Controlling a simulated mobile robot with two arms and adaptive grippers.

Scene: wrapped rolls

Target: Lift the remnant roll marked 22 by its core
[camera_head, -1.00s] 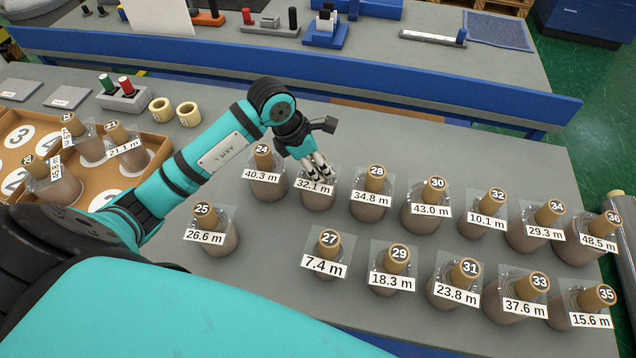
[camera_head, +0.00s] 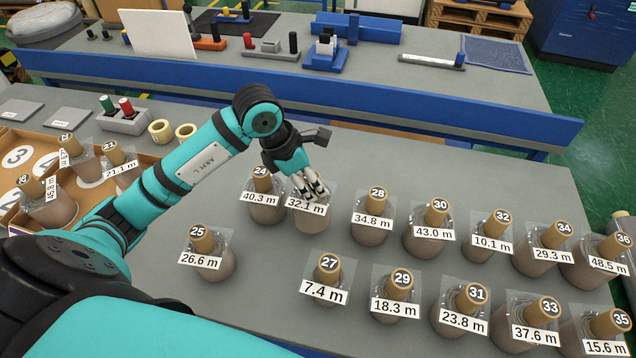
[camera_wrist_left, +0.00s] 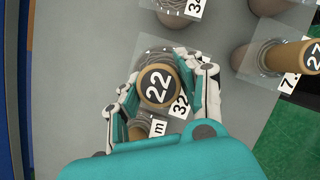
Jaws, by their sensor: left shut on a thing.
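The remnant roll marked 22 (camera_wrist_left: 157,86) is brown with a tan core and a clear wrap. In the left wrist view its core end sits between my left gripper's fingers (camera_wrist_left: 166,84). In the head view the roll (camera_head: 312,219) stands on the grey table with a label reading 32.1 m, and its core is hidden by the fingers. My left gripper (camera_head: 312,190) is shut on that core from above. I see no gap under the roll. My right gripper is not in view.
Roll 24 (camera_head: 265,207) stands close on the left and roll 28 (camera_head: 372,222) on the right. Roll 27 (camera_head: 326,280) and several others stand nearer and to the right. A cardboard tray (camera_head: 20,205) with numbered spots and several rolls lies at the left.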

